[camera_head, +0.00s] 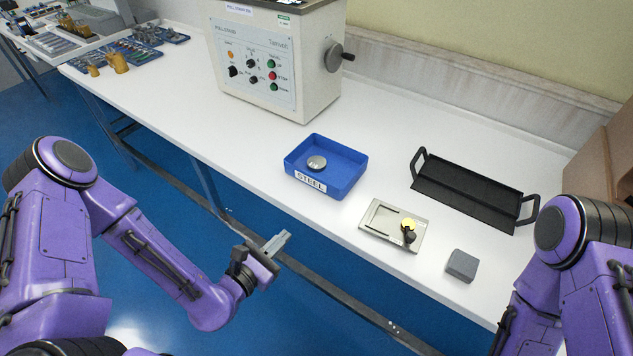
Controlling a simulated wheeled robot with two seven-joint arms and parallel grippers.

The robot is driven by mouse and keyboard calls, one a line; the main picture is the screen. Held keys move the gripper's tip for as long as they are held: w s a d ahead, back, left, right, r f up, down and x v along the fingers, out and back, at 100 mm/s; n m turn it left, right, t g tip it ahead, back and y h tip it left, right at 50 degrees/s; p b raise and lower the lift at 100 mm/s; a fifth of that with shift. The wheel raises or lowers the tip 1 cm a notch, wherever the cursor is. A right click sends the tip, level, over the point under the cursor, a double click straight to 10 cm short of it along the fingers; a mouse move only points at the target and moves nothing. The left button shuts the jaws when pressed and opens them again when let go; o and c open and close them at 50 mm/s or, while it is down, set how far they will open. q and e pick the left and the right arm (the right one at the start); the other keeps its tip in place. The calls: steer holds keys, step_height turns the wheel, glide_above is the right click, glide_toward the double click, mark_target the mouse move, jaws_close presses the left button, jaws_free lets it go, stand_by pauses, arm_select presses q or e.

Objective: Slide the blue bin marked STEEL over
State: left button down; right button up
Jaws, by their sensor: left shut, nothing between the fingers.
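The blue bin (347,183) marked STEEL stands on the white table near its front edge, in the middle of the view. Its white label faces the front. A round metal disc (317,162) lies inside it. My left gripper (283,238) is shut and empty, in front of the table edge, below and to the left of the bin, and apart from it. My right arm comes in at the right edge of the view; its gripper is not visible.
A grey tester (262,60) with knobs stands behind the bin. To the right are a metal plate with a yellow-topped knob (376,218), a black handled tray (465,190) and a grey block (462,265). The table (180,110) is clear left of the bin.

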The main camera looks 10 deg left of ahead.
mark_target(322, 181)
arm_select(q)
steer(key=w+d+r+p, duration=0.1)
steer(key=w, duration=0.3)
steer(key=w+d+r+n+t+p, duration=0.1)
steer(key=w, duration=0.3)
steer(key=w+d+r+n+p, duration=0.1)
steer(key=w+d, duration=0.1)
steer(key=w, duration=0.3)
steer(key=shift+r+t+h+p, duration=0.3)
steer(key=shift+r, duration=0.05)
steer(key=shift+w+d+f, duration=0.1)
steer(key=shift+w+d, duration=0.15)
steer(key=shift+w, duration=0.35)
